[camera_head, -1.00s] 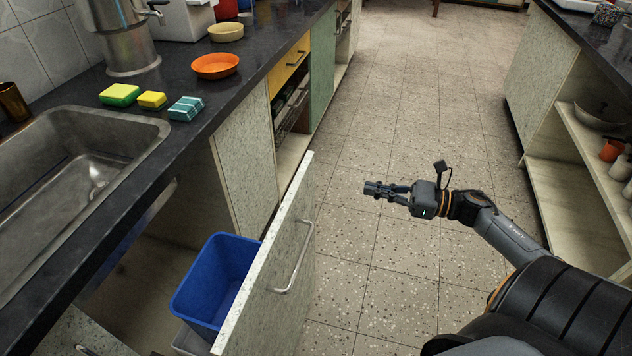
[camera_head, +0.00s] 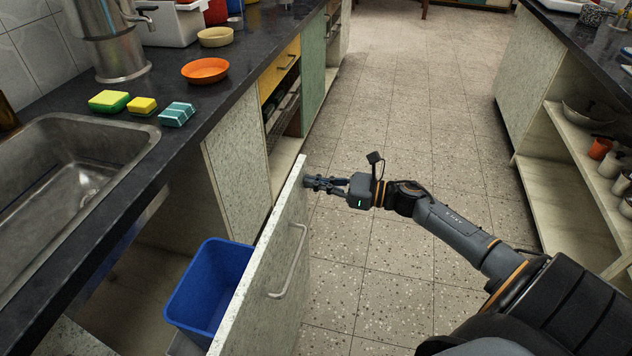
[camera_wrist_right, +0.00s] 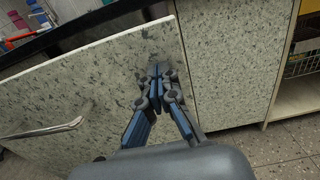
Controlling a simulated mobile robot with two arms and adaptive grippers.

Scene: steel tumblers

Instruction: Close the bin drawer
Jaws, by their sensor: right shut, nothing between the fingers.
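The bin drawer stands pulled out from under the counter, its speckled front panel (camera_head: 262,290) facing right with a metal handle (camera_head: 293,262). A blue bin (camera_head: 208,285) sits inside behind the panel. My right gripper (camera_head: 308,183) is shut and empty, its fingertips at the outer face of the panel near its far upper corner. In the right wrist view the shut fingers (camera_wrist_right: 155,85) point at the panel (camera_wrist_right: 95,85) close to its edge, with the handle (camera_wrist_right: 45,132) to the left. I cannot tell whether they touch. My left gripper is not in view.
The dark counter (camera_head: 215,120) with a steel sink (camera_head: 70,185) runs along the left. Sponges (camera_head: 142,106) and an orange bowl (camera_head: 205,71) lie on it. Tiled floor (camera_head: 410,100) is clear between the counter and the open shelves (camera_head: 570,180) at right.

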